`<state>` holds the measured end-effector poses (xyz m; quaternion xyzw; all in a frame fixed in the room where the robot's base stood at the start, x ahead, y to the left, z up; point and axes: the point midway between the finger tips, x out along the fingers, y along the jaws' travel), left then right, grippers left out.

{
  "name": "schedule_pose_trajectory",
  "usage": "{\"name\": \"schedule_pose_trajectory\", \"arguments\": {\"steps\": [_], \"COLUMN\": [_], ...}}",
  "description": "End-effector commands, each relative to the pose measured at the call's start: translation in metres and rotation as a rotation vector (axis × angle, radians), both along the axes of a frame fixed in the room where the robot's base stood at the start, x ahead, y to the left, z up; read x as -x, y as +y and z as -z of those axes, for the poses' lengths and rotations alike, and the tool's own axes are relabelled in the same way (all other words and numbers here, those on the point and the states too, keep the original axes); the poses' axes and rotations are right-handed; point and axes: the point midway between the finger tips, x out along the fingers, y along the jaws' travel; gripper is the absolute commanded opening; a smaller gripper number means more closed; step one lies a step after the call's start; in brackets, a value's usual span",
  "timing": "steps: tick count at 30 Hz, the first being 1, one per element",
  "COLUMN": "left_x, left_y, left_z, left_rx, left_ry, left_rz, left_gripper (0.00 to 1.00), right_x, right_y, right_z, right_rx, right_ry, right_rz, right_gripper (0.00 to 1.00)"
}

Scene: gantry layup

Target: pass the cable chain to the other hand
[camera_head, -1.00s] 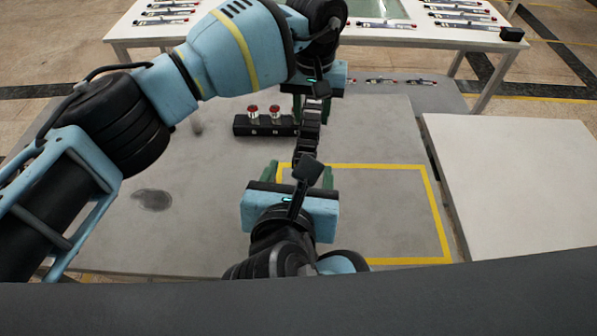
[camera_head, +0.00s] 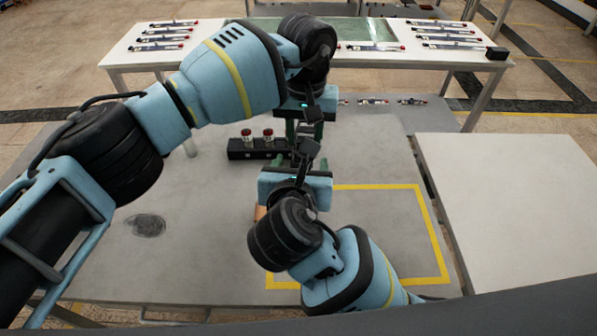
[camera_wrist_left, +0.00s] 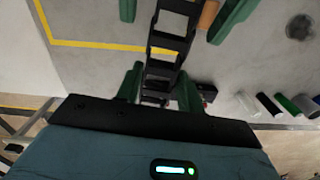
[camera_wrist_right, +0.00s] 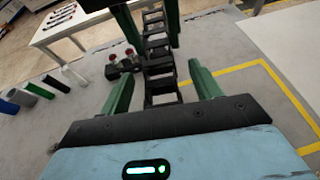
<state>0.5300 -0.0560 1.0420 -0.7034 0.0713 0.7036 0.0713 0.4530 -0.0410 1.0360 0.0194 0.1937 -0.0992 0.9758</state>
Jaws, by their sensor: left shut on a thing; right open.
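The black cable chain (camera_wrist_left: 168,48) hangs as a ladder of links between my two grippers; it also shows in the right wrist view (camera_wrist_right: 159,68). My left gripper (camera_wrist_left: 160,88) is shut on the chain's far end. My right gripper (camera_wrist_right: 163,90) is open, its green fingers on either side of the chain's near end with a gap visible on both sides. In the head view the left gripper (camera_head: 305,133) is just beyond the right gripper (camera_head: 297,162), and the arms hide most of the chain.
A black box with two red buttons (camera_head: 257,147) stands left of the grippers on the grey table. A yellow outlined square (camera_head: 385,186) lies at right, with a white table (camera_head: 510,190) beyond. Several coloured cylinders (camera_wrist_right: 32,91) stand at left in the right wrist view.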

Motion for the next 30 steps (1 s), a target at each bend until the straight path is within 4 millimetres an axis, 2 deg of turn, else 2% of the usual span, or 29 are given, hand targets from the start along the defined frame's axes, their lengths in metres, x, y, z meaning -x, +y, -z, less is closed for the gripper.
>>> {"name": "schedule_pose_trajectory", "arguments": {"steps": [11, 23, 24, 28, 30], "left_x": [-0.0001, -0.0001, -0.0001, -0.0001, -0.0001], "left_y": [-0.0001, 0.0, 0.0, 0.0001, 0.0001], "left_z": [-0.0005, -0.0005, -0.0005, -0.0004, -0.0004], "left_rx": [0.0, 0.0, 0.0, 0.0, 0.0], "left_ry": [-0.001, -0.001, -0.001, -0.001, -0.001], "left_rz": [0.0, 0.0, 0.0, 0.0, 0.0], "left_gripper": [0.12, 0.12, 0.43, 0.6, 0.63], "right_x": [-0.0042, -0.0039, -0.0039, -0.0039, -0.0039], "right_y": [-0.001, -0.0009, -0.0009, -0.0009, -0.0009], "right_z": [0.002, 0.002, 0.0015, 0.0015, 0.0015], "right_rx": [0.0, 0.0, 0.0, 0.0, 0.0], "right_ry": [0.001, 0.001, 0.0, 0.0, 0.0], "right_rz": [0.0, 0.0, 0.0, 0.0, 0.0], "right_gripper": [0.64, 0.12, 0.12, 0.12, 0.12]}}
